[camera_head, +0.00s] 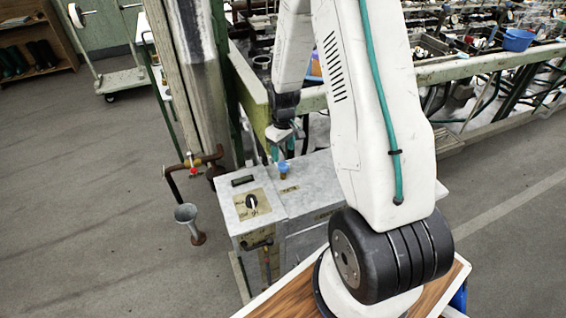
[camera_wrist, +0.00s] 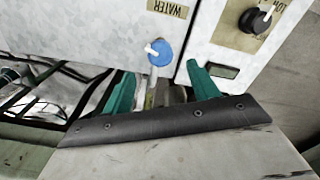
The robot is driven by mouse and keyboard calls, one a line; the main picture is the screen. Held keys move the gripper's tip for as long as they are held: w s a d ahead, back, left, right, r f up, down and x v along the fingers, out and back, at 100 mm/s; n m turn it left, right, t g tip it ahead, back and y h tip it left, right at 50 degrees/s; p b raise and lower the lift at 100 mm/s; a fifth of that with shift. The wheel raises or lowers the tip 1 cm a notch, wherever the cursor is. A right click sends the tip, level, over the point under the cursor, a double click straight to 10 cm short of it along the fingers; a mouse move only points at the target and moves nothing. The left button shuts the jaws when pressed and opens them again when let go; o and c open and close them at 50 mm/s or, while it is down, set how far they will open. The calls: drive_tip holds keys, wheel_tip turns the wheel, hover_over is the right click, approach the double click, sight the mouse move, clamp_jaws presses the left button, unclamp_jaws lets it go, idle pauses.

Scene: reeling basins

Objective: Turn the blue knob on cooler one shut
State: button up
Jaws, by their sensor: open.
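The blue knob (camera_wrist: 160,52) has a white pointer reaching to its left in the wrist view, beside a "WATER" label (camera_wrist: 167,8). In the head view the small blue knob (camera_head: 283,166) stands on top of the grey cooler box (camera_head: 310,178). My gripper (camera_wrist: 160,73) is open, with its teal fingers apart on either side of the knob in the picture. The knob lies just past the fingertips, and I see no contact. In the head view my gripper (camera_head: 277,153) is just above and behind the knob. No cooler number is readable.
A black knob (camera_head: 252,201) on a yellow plate sits on the cooler's near left part. A rusty pipe with a red-handled valve (camera_head: 193,170) and a funnel (camera_head: 186,212) stand to the left. A green frame rail (camera_head: 249,85) runs behind. Floor at left is clear.

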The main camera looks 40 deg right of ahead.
sight(283, 164)
wheel_tip(283, 164, down, 6)
drive_tip(key=shift+f, duration=0.15)
drive_tip(key=shift+c, duration=0.2)
drive_tip(key=c, duration=0.9)
